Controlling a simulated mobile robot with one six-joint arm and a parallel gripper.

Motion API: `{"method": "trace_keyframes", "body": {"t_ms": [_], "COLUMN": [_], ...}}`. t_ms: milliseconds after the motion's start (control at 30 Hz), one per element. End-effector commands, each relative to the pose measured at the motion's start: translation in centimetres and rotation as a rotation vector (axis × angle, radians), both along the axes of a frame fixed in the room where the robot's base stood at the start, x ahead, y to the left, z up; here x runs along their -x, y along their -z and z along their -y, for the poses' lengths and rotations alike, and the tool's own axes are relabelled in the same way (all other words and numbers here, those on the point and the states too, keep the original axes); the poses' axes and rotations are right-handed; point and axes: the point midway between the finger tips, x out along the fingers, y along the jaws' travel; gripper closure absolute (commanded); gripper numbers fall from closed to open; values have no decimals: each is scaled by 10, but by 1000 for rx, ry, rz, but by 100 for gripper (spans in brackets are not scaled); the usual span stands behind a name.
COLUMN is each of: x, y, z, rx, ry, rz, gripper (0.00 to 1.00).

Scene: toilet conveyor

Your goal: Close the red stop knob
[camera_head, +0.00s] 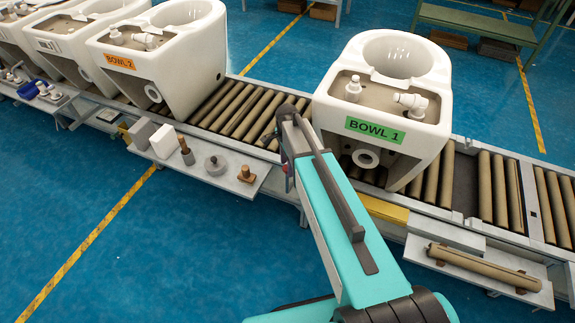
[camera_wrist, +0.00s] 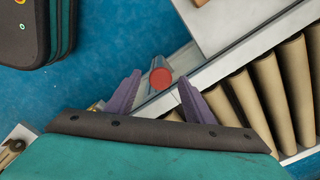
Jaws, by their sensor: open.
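The red stop knob (camera_wrist: 160,77) shows in the wrist view as a short red cylinder with a round face, beside the metal conveyor rail. My gripper (camera_wrist: 158,86) is open, with one purple finger on each side of the knob in the picture. The knob appears between and a little beyond the fingertips, and I see no clear contact.
The roller conveyor (camera_head: 232,105) carries white toilet bowls, including BOWL 1 (camera_head: 428,110) right of my arm and BOWL 2 (camera_head: 190,60) to the left. A side shelf (camera_head: 235,183) holds blocks and small parts. Another shelf (camera_head: 420,252) holds a brown roller. Blue floor in front is clear.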

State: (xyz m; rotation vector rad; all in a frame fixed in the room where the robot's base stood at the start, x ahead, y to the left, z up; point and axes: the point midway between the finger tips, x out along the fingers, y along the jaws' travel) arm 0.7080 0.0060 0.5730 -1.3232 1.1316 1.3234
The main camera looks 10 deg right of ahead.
Motion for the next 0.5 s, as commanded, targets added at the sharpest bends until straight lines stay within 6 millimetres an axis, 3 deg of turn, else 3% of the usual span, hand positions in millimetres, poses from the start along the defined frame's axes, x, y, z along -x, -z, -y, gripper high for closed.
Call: {"method": "trace_keyframes", "body": {"t_ms": [400,500], "x": [0,0], "y": [6,6], "z": [0,0], "rx": [0,0], "ry": [0,0], "rz": [1,0], "gripper": [52,66]}}
